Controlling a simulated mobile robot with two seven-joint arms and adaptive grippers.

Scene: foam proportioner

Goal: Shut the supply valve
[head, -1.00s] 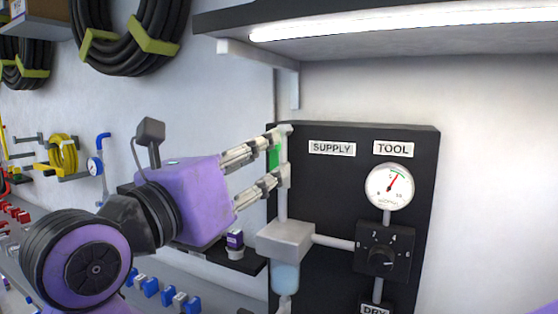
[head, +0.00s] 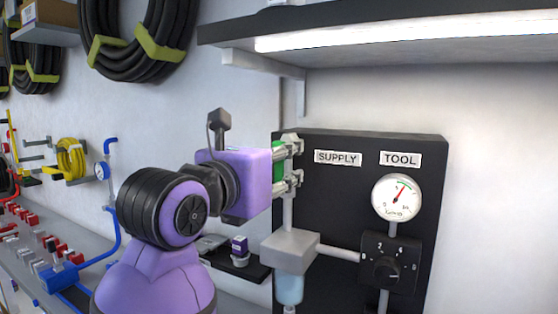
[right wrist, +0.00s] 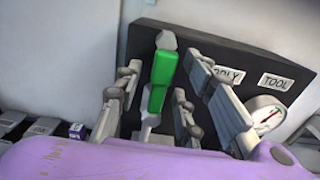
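The supply valve's green lever handle (head: 279,158) stands upright on the pipe at the left edge of the black panel, left of the SUPPLY label (head: 338,158). My right gripper (head: 293,162) is at the valve, its fingers pointing right toward the pipe. In the right wrist view, the green handle (right wrist: 160,84) lies between its spread fingers (right wrist: 166,70), with gaps visible on both sides. The gripper is open around the handle. In the head view, the gripper body and fingers partly cover the handle and valve. My left gripper is not in view.
A grey filter block (head: 290,249) sits on the pipe below the valve. The TOOL gauge (head: 398,197) and a black regulator knob (head: 386,268) are to the right. A shelf (head: 420,35) overhangs the panel. A small dark ledge (head: 235,262) stands left of it.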

